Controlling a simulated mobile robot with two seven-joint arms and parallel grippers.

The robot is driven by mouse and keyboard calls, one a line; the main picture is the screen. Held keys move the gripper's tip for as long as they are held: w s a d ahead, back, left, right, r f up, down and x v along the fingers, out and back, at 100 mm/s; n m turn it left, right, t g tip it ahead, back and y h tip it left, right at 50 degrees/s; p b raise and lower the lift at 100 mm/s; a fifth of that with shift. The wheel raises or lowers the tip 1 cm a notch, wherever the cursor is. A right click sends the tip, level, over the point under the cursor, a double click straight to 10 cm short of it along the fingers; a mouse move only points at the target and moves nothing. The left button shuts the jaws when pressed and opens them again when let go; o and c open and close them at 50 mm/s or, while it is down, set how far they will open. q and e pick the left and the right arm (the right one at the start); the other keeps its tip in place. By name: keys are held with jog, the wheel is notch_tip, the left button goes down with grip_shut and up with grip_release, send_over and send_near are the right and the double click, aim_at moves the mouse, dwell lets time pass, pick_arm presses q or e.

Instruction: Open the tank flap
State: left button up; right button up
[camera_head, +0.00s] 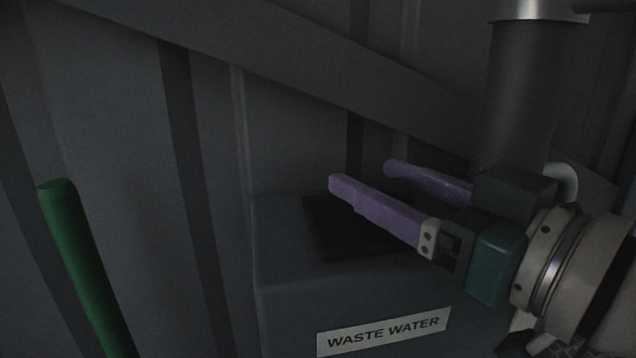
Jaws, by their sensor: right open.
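My right gripper (360,180) comes in from the right, with two purple fingers spread apart and nothing seen between them. It is in front of and over a dark grey tank (285,285) with a white label reading WASTE WATER (384,332). A black flat panel (325,228), which looks like the tank flap, lies on top of the tank and looks closed. The gripper's fingers and body cover its right part. I cannot tell whether a finger touches the flap. My left gripper is not in view.
A green rod (85,265) stands tilted at the lower left. A dark vertical pipe (516,95) rises behind my right gripper. A wide slanted beam (270,50) crosses the ribbed wall (110,120) behind. The light is dim.

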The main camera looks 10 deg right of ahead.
jog(key=shift+x, duration=1)
grip_shut()
dwell(0.8)
